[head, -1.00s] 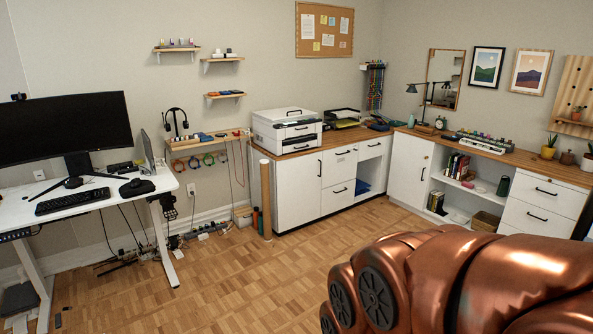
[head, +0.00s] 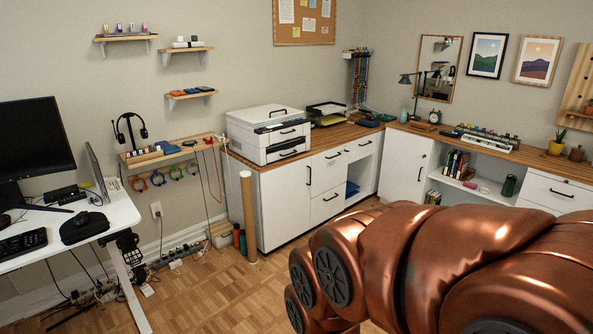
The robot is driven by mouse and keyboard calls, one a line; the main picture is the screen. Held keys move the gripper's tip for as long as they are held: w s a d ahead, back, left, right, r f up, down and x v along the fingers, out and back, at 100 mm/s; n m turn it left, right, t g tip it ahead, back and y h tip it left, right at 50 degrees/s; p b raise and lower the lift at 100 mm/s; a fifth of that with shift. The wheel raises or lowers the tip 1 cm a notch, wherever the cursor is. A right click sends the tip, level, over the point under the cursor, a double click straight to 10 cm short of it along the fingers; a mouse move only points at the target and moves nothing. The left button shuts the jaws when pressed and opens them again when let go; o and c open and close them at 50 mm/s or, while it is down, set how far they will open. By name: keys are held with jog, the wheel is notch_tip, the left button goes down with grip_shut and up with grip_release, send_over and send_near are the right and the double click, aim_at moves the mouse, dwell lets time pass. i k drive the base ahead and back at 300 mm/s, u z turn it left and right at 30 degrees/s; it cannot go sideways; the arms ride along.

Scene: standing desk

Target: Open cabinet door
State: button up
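White cabinets with a wooden top stand along the back wall and right wall in the head view. The left cabinet door (head: 289,205) is closed and has a dark vertical handle (head: 309,176). Another closed white door (head: 404,168) is on the right run, left of the open shelves, with a small round knob or lock near its top right. My copper-coloured arm fills the lower right and hides part of the lower cabinets. My gripper is not in view.
A white desk (head: 110,216) stands at the left, with cables below it. A tall cardboard tube (head: 248,215) stands just left of the left cabinet. A printer (head: 268,133) sits on the cabinet top. Some wooden floor (head: 205,290) is clear in front.

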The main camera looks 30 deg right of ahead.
aim_at(285, 190)
jog(key=i, duration=2)
jog(key=z, duration=2.15)
jog(key=i, duration=1.75)
jog(key=u, duration=2.65)
